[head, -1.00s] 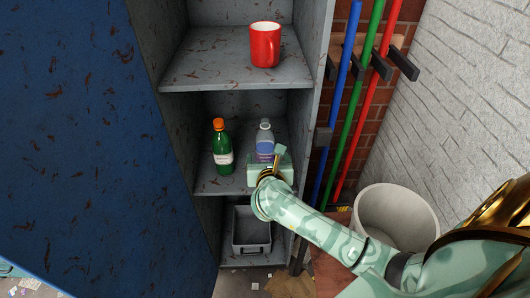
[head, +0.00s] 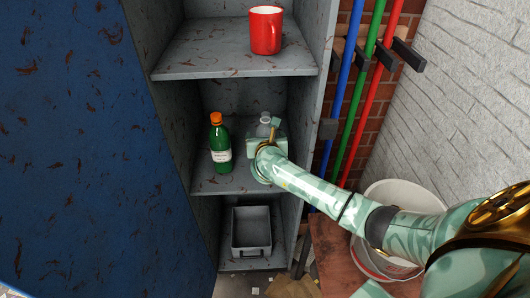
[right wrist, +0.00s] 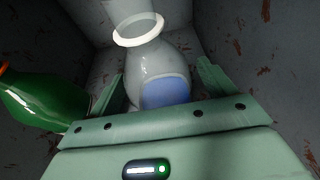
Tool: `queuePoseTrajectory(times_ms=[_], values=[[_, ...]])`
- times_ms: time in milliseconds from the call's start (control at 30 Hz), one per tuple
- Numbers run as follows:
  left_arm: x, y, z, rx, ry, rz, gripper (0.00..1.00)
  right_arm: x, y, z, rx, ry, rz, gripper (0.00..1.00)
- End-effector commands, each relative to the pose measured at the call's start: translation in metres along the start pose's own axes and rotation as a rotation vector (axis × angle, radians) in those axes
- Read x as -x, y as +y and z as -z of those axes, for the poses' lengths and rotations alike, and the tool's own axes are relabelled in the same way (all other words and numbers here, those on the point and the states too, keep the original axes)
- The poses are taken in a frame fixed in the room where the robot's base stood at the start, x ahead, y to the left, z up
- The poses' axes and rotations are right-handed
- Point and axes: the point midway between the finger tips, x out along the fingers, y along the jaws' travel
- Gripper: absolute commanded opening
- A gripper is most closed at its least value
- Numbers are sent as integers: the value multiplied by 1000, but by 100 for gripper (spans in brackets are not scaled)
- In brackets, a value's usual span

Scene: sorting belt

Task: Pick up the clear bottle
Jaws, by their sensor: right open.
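The clear bottle (head: 264,129) stands upright on the middle shelf of the grey cabinet, with only its top showing in the head view. The rest is hidden behind my right gripper. In the right wrist view the bottle (right wrist: 158,62) shows its white neck ring, clear shoulder and blue label. My right gripper (right wrist: 163,85) is open, with one finger on each side of the bottle's body. I cannot tell whether the fingers touch it. My left gripper is not in view.
A green bottle (head: 219,145) with an orange cap stands close left of the clear one. A red mug (head: 265,32) is on the shelf above, a grey bin (head: 251,231) below. The cabinet's right wall (head: 306,100) is close by. A blue door (head: 90,150) stands left.

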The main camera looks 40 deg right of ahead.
Motion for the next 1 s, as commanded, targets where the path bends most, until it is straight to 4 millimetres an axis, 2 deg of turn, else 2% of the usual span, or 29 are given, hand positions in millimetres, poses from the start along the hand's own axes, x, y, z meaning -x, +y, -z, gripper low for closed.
queuePoseTrajectory(times_ms=[67,300,333,567,767,867,1000], values=[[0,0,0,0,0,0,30,0,0,0,0,0,0,80],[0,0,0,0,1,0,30,0,0,0,0,0,0,13],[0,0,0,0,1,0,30,0,0,-1,0,-2,0,8],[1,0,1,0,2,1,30,1,0,-2,0,-2,0,8],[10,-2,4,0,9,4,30,7,0,-19,-4,-4,0,8],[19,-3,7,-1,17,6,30,14,0,-38,-7,-6,-1,8],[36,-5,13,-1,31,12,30,48,15,-60,-7,-6,-5,8]])
